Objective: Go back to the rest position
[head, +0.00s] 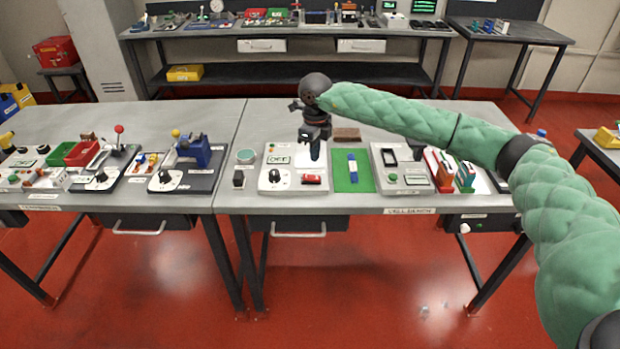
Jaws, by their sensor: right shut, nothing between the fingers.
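My right gripper (315,152) is dark and points down over the right-hand grey bench (225,200). It is shut and empty. It hangs over the back part of a white panel (265,186) with a dial and a red block. I cannot tell how far its tips are above the panel. My right arm, in a green quilted sleeve, reaches in from the right edge across the bench. My left gripper is not in view.
Red, white and green upright items (465,178) stand near my forearm. A second bench (60,117) adjoins on the left. Red floor is clear in front.

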